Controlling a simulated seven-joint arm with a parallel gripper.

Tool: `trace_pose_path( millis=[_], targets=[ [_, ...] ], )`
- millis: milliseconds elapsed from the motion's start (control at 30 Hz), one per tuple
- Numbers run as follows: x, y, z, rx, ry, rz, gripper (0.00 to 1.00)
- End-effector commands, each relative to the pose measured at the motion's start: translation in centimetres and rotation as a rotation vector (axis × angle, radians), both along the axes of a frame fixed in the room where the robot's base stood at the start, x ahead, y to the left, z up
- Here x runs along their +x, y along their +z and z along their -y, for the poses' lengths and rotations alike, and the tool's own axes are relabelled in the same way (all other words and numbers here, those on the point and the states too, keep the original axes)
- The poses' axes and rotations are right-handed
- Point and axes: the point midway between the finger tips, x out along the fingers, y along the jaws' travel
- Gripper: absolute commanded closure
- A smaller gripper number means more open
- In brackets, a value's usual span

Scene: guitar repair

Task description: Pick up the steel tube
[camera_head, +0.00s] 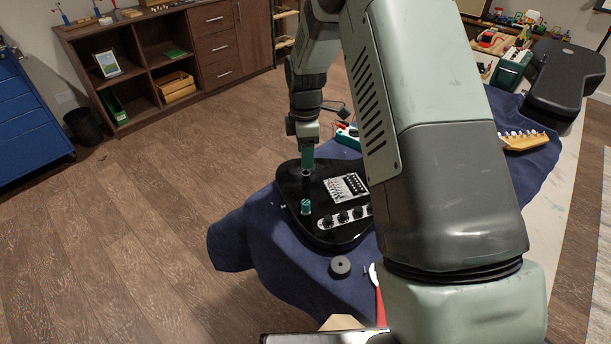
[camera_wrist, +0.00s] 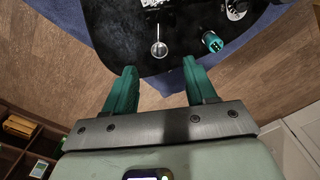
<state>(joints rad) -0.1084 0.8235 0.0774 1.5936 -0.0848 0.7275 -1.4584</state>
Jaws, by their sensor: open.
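The steel tube (camera_wrist: 159,48) shows in the wrist view as a small shiny piece with a round end, on the black guitar body (camera_wrist: 115,38). It lies just beyond the gap between my fingertips, near the middle of the picture. My gripper (camera_wrist: 160,70) is open, its two teal fingers apart with nothing between them. In the head view my gripper (camera_head: 307,160) points down over the left part of the guitar body (camera_head: 325,233). There I cannot clearly tell the tube from the dark shape under the fingers.
A teal-and-metal piece (camera_wrist: 212,42) stands on the guitar right of the tube; it also shows in the head view (camera_head: 306,206). Control knobs (camera_head: 343,217) and the bridge (camera_head: 346,187) are close by. A grey round piece (camera_head: 340,266) lies on the blue cloth (camera_head: 240,238).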

Motion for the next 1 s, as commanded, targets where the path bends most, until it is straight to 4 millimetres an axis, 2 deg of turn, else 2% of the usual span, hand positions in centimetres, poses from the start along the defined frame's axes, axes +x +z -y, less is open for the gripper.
trace_pose_path(
  millis=[200, 467, 700, 833, 1000],
  targets=[
    [-0.1, -3.6, 0.0, 0.000, -0.001, -0.004, 0.44],
    [0.0, -5.7, 0.1, -0.001, -0.002, -0.001, 0.44],
    [0.0, -9.3, 0.2, -0.001, -0.003, -0.003, 0.44],
    [0.1, -10.0, 0.2, -0.001, -0.002, 0.000, 0.44],
    [0.1, -10.1, 0.2, 0.000, -0.003, 0.001, 0.44]
  ],
)
